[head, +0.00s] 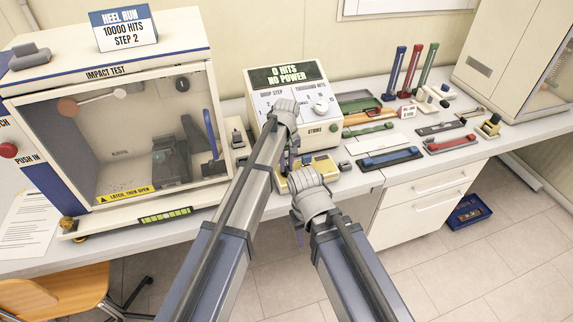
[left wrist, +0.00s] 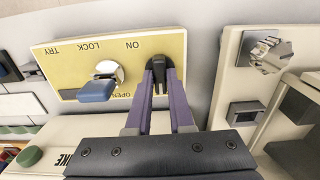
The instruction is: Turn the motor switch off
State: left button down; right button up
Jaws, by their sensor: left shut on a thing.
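In the left wrist view a yellow switch panel (left wrist: 70,62) bears a black lever or toggle (left wrist: 160,66), which I take for the motor switch, and a silver knob with a blue handle (left wrist: 97,88). The words TRY, LOCK, ON and OPEN on it appear upside down. My left gripper (left wrist: 166,85) has its purple fingers closed around the black lever. In the head view the panel (head: 322,162) sits at the bench's front edge, and my left gripper (head: 287,158) is at its left end. My right gripper (head: 298,222) hangs before the bench edge; its fingers are mostly hidden.
The control box (head: 262,104) behind the panel reads "0 HITS NO POWER". The impact test cabinet (head: 120,72) stands left. Blue (head: 390,158) and red (head: 450,143) handled tools lie right. An orange chair (head: 50,297) is front left; open floor is front right.

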aim_at(287, 167)
pick_arm(q)
jog(key=c, duration=0.8)
grip_release()
jog(key=shift+r, duration=0.15)
notch_tip(287, 167, up, 8)
jog(key=p, duration=0.8)
jog(key=shift+f, duration=0.2)
